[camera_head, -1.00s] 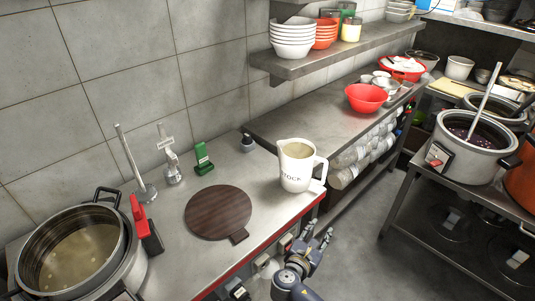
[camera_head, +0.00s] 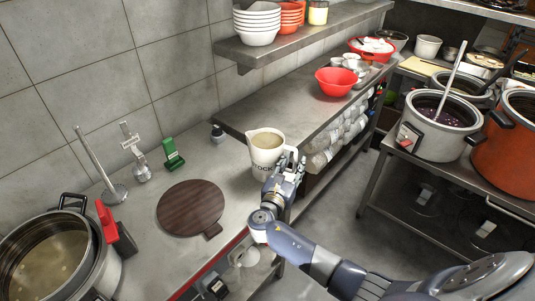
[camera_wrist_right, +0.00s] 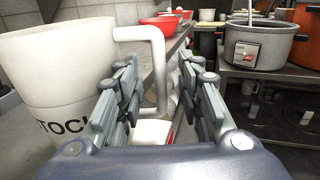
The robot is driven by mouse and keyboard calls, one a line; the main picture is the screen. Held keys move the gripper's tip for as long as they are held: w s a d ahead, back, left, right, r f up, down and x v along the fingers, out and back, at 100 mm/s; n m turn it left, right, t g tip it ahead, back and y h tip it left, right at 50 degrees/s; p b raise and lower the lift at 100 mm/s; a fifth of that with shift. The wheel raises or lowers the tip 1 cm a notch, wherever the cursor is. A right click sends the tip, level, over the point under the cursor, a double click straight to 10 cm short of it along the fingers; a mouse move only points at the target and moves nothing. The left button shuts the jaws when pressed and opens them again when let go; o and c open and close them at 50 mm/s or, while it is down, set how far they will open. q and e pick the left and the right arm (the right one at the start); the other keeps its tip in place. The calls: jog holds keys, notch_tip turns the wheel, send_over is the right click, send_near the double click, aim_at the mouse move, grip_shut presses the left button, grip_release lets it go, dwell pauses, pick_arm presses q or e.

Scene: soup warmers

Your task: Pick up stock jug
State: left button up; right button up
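The stock jug (camera_head: 266,150) is white, marked "STOCK", with pale liquid inside. It stands upright on the steel counter's right end. In the right wrist view the jug (camera_wrist_right: 55,75) fills the left side, and its handle (camera_wrist_right: 159,75) shows between the fingers. My right gripper (camera_head: 290,166) is at the jug's handle side and hides the handle in the head view. In the wrist view the right gripper (camera_wrist_right: 160,80) is open, with fingers apart on either side of the handle; I cannot tell whether they touch it. My left gripper is not in view.
A round dark board (camera_head: 191,207) lies left of the jug. A soup warmer (camera_head: 45,262) stands at the counter's left end. A green holder (camera_head: 173,154) is near the wall. Grey (camera_head: 436,134) and orange warmers (camera_head: 508,158) stand right.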

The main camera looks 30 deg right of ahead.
jog(key=shift+x, duration=1.05)
jog(key=shift+d+f, duration=0.1)
grip_shut()
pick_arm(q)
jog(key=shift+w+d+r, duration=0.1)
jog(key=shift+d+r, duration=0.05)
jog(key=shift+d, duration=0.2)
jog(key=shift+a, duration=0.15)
pick_arm(e)
jog(key=shift+w, duration=0.15)
jog(key=shift+r, duration=0.3)
